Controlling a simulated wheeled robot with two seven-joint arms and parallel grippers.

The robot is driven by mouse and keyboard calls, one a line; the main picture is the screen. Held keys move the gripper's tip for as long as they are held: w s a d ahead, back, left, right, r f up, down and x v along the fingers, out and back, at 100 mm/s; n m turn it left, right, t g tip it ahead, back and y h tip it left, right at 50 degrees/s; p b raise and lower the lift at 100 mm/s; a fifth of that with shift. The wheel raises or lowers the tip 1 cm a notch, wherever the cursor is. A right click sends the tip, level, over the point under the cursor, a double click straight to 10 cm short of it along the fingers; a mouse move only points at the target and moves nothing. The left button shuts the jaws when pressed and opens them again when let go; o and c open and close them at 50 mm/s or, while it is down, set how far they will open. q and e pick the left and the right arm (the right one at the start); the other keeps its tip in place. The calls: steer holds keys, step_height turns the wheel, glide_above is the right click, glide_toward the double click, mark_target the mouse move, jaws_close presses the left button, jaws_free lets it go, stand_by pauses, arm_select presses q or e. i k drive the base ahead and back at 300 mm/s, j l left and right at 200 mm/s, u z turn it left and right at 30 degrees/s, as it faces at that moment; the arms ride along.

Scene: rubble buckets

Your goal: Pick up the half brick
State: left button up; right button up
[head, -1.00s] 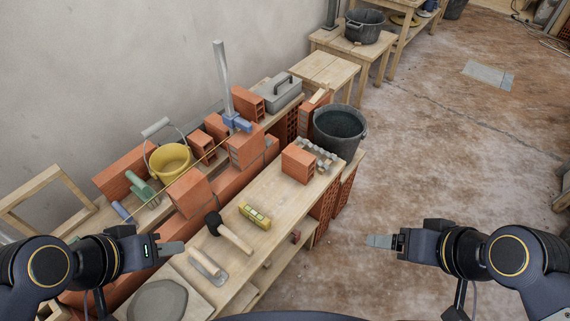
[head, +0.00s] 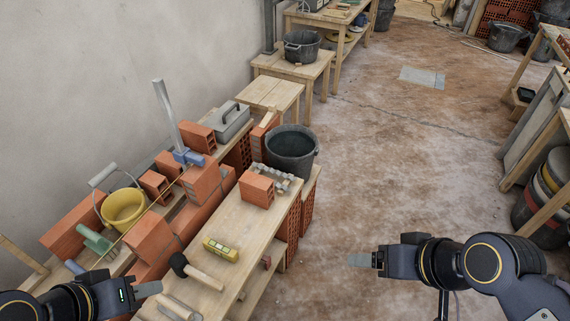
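A short orange brick with holes in its end (head: 257,190) sits on the wooden bench, beside a row of small grey pieces; it looks like a half brick. Other short bricks stand on the low wall to its left, one at the blue clamp (head: 201,182) and one nearer me (head: 149,238). I cannot tell for sure which is meant. My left gripper (head: 148,289) is over the near left end of the bench, apart from the bricks. My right gripper (head: 360,259) is over bare floor right of the bench. Both appear empty; their finger gaps are not clear.
On the bench (head: 229,222) lie a yellow level (head: 220,249) and a mallet (head: 195,272). A dark bucket (head: 291,150) stands at its far end. A yellow bucket (head: 125,209) is at left. Open floor (head: 410,170) lies to the right.

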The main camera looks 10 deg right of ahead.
mark_target(258, 190)
steer(key=k, duration=0.2)
steer(key=k+u, duration=0.15)
steer(key=u, duration=0.25)
steer(key=k+u, duration=0.15)
steer(key=u, duration=0.25)
steer(key=k+j+u, duration=0.15)
steer(key=u, duration=0.3)
steer(key=i+l+u, duration=0.1)
steer(key=i+l, duration=0.25)
steer(key=l, duration=0.3)
steer(key=i+l+u, duration=0.15)
steer(key=l, duration=0.15)
steer(key=i+l, duration=0.15)
steer(key=l, duration=0.2)
steer(key=i+l+u, duration=0.15)
steer(key=l, duration=0.2)
steer(key=i+l, duration=0.15)
steer(key=l, duration=0.2)
steer(key=u, duration=0.05)
